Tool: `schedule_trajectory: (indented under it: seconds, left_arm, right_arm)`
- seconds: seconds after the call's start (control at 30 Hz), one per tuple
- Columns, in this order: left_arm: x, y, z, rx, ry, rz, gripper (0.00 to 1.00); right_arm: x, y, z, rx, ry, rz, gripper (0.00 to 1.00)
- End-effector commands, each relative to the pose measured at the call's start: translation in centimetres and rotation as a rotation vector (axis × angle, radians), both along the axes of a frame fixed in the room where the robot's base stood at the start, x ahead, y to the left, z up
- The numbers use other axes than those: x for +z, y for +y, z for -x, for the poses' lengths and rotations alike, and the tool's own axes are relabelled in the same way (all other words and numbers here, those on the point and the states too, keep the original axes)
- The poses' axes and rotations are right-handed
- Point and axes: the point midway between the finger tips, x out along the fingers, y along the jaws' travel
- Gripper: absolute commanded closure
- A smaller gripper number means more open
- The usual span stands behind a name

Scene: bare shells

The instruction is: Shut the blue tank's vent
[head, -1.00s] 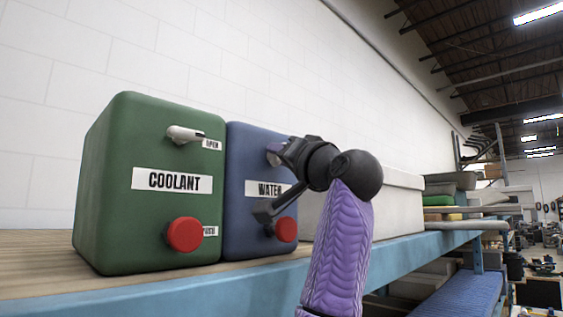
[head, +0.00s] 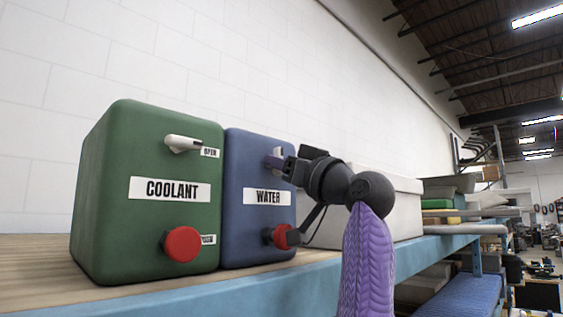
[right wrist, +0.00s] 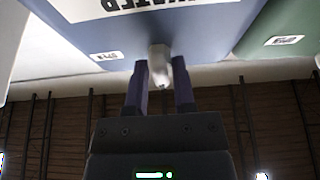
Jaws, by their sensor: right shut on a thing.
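The blue tank (head: 233,215), marked WATER, stands on the shelf right of the green tank. Its pale vent lever (right wrist: 160,66) sits high on its front face, with a small label (right wrist: 107,56) beside it. My right gripper (head: 283,164) reaches it from the right. In the right wrist view its two fingers (right wrist: 160,82) are on either side of the lever and shut on it. In the head view the gripper hides most of the lever and the label. A red knob (head: 279,236) is low on the blue tank's front. My left gripper is not in view.
The green tank (head: 108,190), marked COOLANT, stands close on the left with its own pale lever (head: 183,143) and red knob (head: 182,244). A light box (head: 398,208) stands to the right behind my arm. The blue shelf edge (head: 250,290) runs in front. A white wall is behind.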

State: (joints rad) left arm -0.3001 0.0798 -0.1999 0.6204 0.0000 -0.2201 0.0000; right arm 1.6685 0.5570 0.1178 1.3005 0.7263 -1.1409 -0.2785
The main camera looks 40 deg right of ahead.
Motion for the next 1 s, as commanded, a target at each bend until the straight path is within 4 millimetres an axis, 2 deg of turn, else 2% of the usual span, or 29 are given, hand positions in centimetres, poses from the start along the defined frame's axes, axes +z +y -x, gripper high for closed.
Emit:
schedule_trajectory:
  seconds: [0.43, 0.47, 0.57, 0.83, 0.93, 1.0]
  left_arm:
    - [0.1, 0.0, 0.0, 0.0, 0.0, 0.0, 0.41]
    - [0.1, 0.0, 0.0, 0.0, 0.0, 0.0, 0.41]
    - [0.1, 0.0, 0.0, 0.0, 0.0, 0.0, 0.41]
    - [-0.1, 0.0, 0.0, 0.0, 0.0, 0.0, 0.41]
    - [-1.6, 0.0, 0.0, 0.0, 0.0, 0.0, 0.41]
    - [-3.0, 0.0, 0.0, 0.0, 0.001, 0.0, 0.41]
  right_arm:
    - [0.2, 0.0, 0.1, -0.001, -0.009, 0.007, 1.0]
    - [0.2, 0.0, 0.1, -0.001, -0.009, 0.007, 0.64]
    - [0.2, 0.0, 0.1, -0.001, -0.007, 0.008, 0.44]
    - [0.0, 0.0, 0.2, -0.001, -0.005, 0.007, 0.44]
    - [-1.0, -0.2, 1.5, -0.002, -0.007, 0.008, 0.44]
    - [-1.9, -0.4, 3.2, -0.005, -0.009, 0.009, 0.44]
